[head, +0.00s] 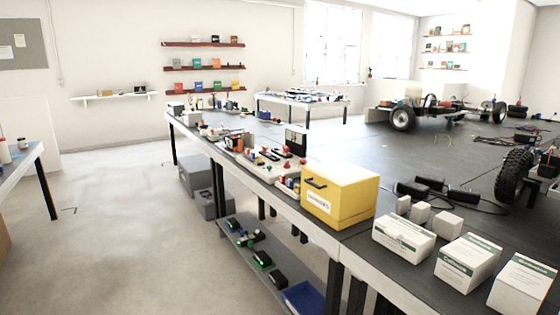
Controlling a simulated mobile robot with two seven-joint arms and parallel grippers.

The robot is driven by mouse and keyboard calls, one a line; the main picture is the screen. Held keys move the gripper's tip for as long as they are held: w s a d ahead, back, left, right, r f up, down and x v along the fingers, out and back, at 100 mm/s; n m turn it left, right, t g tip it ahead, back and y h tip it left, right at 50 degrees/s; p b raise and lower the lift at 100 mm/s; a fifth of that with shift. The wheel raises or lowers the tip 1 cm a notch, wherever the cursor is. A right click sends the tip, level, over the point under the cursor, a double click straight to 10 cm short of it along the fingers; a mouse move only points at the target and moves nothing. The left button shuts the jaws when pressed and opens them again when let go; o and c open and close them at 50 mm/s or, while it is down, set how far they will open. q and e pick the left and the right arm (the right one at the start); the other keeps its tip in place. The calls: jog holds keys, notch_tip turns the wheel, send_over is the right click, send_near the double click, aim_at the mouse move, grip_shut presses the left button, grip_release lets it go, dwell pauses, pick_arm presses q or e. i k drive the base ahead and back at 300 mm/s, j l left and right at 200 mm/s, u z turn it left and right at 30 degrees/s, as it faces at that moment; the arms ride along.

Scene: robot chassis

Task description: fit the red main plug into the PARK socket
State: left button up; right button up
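Neither of my grippers is in the head view. I cannot pick out the red main plug or the PARK socket for sure. Several small red, black and white parts (272,154) lie on the long dark bench (232,123), behind the yellow box. They are too small to tell what they are, and no label on them can be read. A wheeled chassis (440,110) stands at the back right. Its details are also too small to read.
A yellow box (358,200) and white cartons (470,262) stand on the near bench. A tyre (513,175) is at the right. A lower shelf (238,240) holds black devices and a blue bin (303,297). The floor (110,220) at left is clear.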

aim_at(296, 140)
jog(key=i+j+u, duration=0.2)
jog(key=i+u, duration=0.2)
jog(key=i, duration=0.25)
jog(key=i+j+u, duration=0.1)
jog(key=i+u, duration=0.25)
jog(key=i, duration=1)
jog(key=i+z, duration=0.15)
jog(key=i, duration=0.3)
jog(key=i+j+z, duration=0.1)
jog(key=i, duration=0.35)
jog(key=i+j+z, duration=0.15)
jog(key=i, duration=0.3)
